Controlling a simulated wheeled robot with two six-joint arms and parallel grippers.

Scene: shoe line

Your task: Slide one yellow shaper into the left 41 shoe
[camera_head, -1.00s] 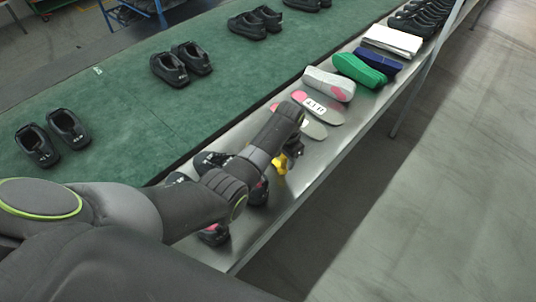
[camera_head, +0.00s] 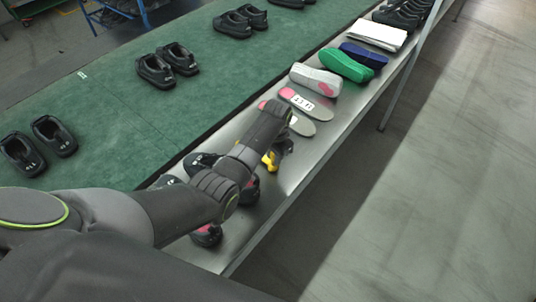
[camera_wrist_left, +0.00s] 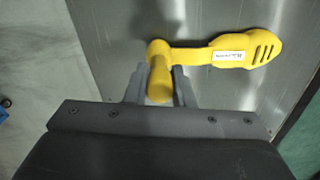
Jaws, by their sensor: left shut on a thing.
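The yellow shaper (camera_head: 268,161) is in my left gripper (camera_head: 280,150), over the metal bench beyond the dark shoes. In the left wrist view the two fingers of my left gripper (camera_wrist_left: 160,88) are shut on the knob end of the yellow shaper (camera_wrist_left: 236,50). Its long slotted end points to the right, over bare metal. Dark shoes lie on the bench around and under my left arm: one shoe (camera_head: 201,161), one at the front (camera_head: 207,237) and one partly hidden (camera_head: 249,191). I cannot read which is the left 41. My right gripper is not in view.
Farther along the metal bench (camera_head: 322,146) lie insoles (camera_head: 310,105), a grey-pink shoe form (camera_head: 316,79), a green one (camera_head: 346,65), blue cloth (camera_head: 364,55) and white cloth (camera_head: 377,36). The green conveyor (camera_head: 120,125) carries shoe pairs (camera_head: 168,64). The bench edge is to the right.

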